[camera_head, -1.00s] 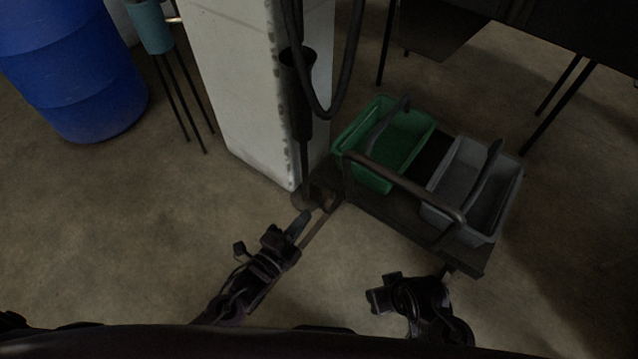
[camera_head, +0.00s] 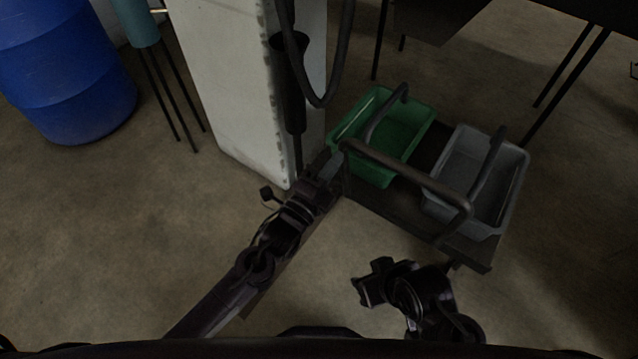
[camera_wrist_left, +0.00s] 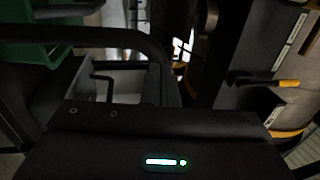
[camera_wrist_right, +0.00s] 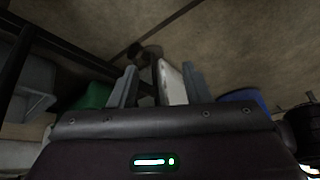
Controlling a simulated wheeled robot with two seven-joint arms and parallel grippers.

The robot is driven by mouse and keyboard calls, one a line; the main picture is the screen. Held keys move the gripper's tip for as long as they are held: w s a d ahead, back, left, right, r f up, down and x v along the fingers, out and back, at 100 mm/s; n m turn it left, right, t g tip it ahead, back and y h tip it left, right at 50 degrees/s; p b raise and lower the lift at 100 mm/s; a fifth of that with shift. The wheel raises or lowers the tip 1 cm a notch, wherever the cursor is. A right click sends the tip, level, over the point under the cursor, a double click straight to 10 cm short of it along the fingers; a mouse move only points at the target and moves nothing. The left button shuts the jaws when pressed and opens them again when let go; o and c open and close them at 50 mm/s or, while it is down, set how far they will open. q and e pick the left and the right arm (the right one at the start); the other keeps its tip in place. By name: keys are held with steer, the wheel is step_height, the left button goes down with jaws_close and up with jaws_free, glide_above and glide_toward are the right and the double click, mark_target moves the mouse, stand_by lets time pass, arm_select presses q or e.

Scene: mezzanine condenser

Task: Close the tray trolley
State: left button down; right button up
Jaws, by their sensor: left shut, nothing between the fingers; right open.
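The tray trolley is a low dark platform (camera_head: 400,215) with a bent dark handle bar (camera_head: 405,180) along its near side. A green tray (camera_head: 378,172) and a grey tray (camera_head: 468,214) sit on it, each with a dark carry handle. My left gripper (camera_head: 332,166) is shut and empty at the trolley's near left corner, beside the handle's left end; whether it touches is unclear. The left wrist view shows the handle bar (camera_wrist_left: 110,37) close up, with its fingers hidden. My right gripper (camera_head: 364,286) is open and empty, in front of the trolley, apart from it.
A pale pillar (camera_head: 225,85) with a dark hose and holder (camera_head: 290,85) stands just left of the trolley. A blue drum (camera_head: 65,75) and a thin-legged stand (camera_head: 165,85) are farther left. Dark table legs (camera_head: 565,88) rise behind. The floor at lower left and right is clear.

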arm_select(q)
steer(key=shift+x, duration=1)
steer(key=shift+w+d, duration=0.1)
